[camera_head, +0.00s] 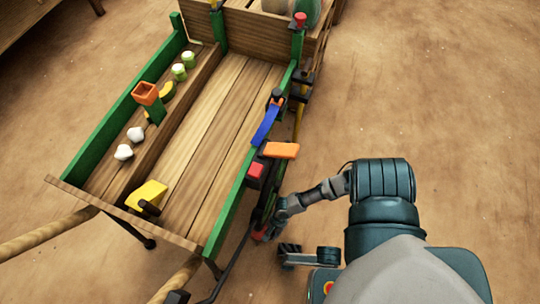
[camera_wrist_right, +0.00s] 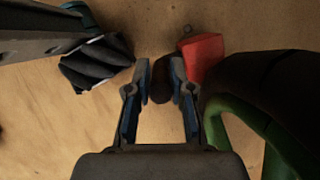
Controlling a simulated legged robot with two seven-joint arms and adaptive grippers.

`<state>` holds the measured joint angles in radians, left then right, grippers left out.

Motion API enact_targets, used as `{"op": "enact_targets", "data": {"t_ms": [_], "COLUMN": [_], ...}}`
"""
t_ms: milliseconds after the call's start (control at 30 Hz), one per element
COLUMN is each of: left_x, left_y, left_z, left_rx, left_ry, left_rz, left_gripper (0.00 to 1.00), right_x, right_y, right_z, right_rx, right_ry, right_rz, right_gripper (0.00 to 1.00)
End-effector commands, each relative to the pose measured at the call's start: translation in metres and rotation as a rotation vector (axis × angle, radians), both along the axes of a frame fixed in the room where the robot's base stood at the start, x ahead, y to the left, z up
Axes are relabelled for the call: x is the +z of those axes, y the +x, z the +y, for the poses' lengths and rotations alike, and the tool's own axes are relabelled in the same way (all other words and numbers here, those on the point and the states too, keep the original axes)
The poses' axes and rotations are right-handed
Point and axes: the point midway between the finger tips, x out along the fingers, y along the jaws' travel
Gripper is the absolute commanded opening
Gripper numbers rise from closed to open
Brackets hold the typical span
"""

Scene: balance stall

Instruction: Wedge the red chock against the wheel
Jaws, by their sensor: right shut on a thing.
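The red chock (camera_wrist_right: 203,55) lies low beside the dark wheel (camera_wrist_right: 275,85) in the right wrist view, close to the wheel's rim; I cannot tell whether they touch. In the head view a bit of the chock (camera_head: 259,235) shows at the foot of the wheel (camera_head: 265,205), mostly hidden. My right gripper (camera_wrist_right: 162,80) is shut on a dark brown rounded piece, which looks like the chock's grip; the red body is just right of the fingers. In the head view the right gripper (camera_head: 272,226) is low at the cart's right side. My left gripper is not in view.
The wooden cart (camera_head: 205,135) with green rails stands at left. Sandy ground (camera_head: 440,90) at right is clear.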

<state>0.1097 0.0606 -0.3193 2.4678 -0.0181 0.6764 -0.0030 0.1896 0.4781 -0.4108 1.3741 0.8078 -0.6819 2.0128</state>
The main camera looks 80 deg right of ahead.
Motion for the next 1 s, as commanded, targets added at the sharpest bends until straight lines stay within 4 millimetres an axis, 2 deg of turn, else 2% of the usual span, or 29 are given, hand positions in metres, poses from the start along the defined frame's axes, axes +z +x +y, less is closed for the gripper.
{"op": "enact_targets", "data": {"t_ms": [533,1000], "left_x": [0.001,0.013], "left_y": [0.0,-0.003], "left_z": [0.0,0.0], "left_rx": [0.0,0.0], "left_ry": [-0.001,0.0], "left_rz": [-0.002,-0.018], "left_gripper": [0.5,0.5], "right_x": [0.001,0.004], "right_y": [0.001,-0.001], "right_z": [0.0,-0.008], "right_rx": [-0.003,-0.053], "right_ry": [0.0,0.001], "right_rz": [-0.003,-0.004], "right_gripper": [0.0,0.0]}}
